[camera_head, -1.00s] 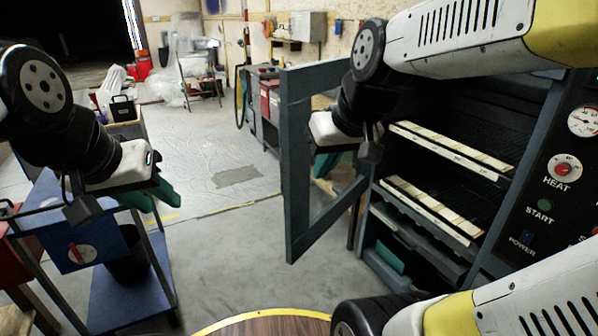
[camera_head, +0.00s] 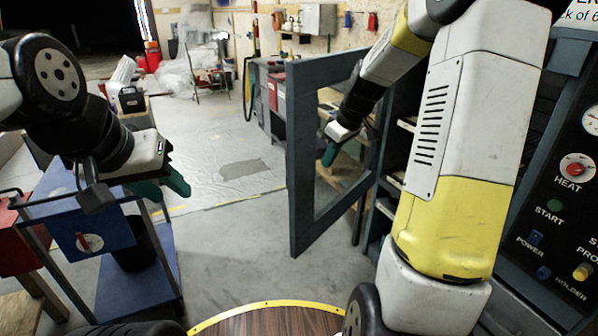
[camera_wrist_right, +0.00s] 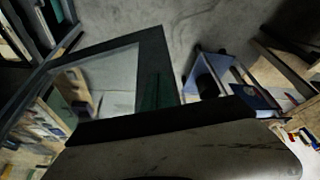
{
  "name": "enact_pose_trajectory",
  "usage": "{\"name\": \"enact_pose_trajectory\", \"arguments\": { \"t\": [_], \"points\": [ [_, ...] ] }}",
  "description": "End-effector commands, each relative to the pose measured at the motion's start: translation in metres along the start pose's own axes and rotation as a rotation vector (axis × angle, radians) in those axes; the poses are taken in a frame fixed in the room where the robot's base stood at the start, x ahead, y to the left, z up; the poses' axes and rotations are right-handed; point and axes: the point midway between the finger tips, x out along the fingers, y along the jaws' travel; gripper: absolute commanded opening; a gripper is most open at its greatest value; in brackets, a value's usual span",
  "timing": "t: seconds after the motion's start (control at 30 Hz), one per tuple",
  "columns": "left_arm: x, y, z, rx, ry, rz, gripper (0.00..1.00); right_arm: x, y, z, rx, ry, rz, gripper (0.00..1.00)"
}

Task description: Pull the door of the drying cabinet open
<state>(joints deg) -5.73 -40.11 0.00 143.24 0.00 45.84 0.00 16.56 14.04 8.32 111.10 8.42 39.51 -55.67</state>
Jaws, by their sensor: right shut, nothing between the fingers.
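The drying cabinet's door (camera_head: 303,165), a grey-blue frame with a clear pane, stands swung out from the cabinet (camera_head: 540,130). My right gripper (camera_head: 330,153) shows within the outline of the door's window; which side of the pane it is on I cannot tell. It is shut and empty. In the right wrist view the door frame (camera_wrist_right: 155,55) is close in front, and a dark green finger (camera_wrist_right: 155,92) shows against it. My left gripper (camera_head: 178,182), with green fingers, hangs over the trolley at left, holding nothing visible; its opening is unclear. My right arm hides most of the shelves.
A blue trolley (camera_head: 140,285) with a dark bin (camera_head: 140,245) stands at left. A round wooden top with a yellow rim (camera_head: 265,305) is at the front. Clear floor (camera_head: 230,235) lies between trolley and door. The control panel (camera_head: 560,215) is at right.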

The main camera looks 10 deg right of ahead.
Motion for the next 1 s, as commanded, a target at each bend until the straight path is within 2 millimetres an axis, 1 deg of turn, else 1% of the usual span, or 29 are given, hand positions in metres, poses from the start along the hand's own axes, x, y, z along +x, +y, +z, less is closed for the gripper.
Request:
{"name": "enact_pose_trajectory", "arguments": {
  "t": [0.03, 0.1, 0.27, 0.37, 0.6, 0.7, 0.73, 0.8, 0.9, 1.0],
  "points": [
    [0.000, 0.000, 0.000, 0.000, 0.000, 0.000, 0.36, 0.007, 0.005, 0.000, -0.010, -0.001, -0.007, 0.00],
    [0.000, 0.000, 0.000, 0.000, 0.000, 0.000, 0.36, 0.013, 0.008, 0.000, -0.021, 0.000, -0.011, 0.00],
    [0.000, 0.000, 0.000, 0.000, 0.000, 0.000, 0.36, 0.028, 0.008, 0.000, -0.026, -0.001, -0.014, 0.00],
    [0.000, 0.000, 0.000, 0.000, 0.000, 0.000, 0.36, 0.045, 0.008, 0.001, -0.024, -0.002, -0.015, 0.00],
    [0.000, 0.000, 0.000, 0.000, 0.000, 0.000, 0.36, 0.098, 0.006, 0.001, -0.024, -0.004, -0.016, 0.00],
    [0.000, 0.000, 0.000, 0.000, 0.000, 0.000, 0.36, 0.117, 0.006, 0.001, -0.023, -0.003, -0.015, 0.00],
    [0.000, 0.000, 0.000, 0.000, 0.000, 0.000, 0.36, 0.117, 0.006, -0.008, -0.028, 0.001, -0.012, 0.00],
    [0.000, 0.000, 0.000, 0.000, 0.000, 0.000, 0.36, 0.120, 0.006, -0.018, -0.027, 0.001, -0.012, 0.00],
    [0.000, 0.000, 0.000, 0.000, 0.000, 0.000, 0.36, 0.124, 0.006, -0.029, -0.026, 0.000, -0.011, 0.00],
    [0.000, 0.000, 0.000, 0.000, 0.000, 0.000, 0.36, 0.126, 0.006, -0.034, -0.024, 0.000, -0.011, 0.00]
  ]
}}
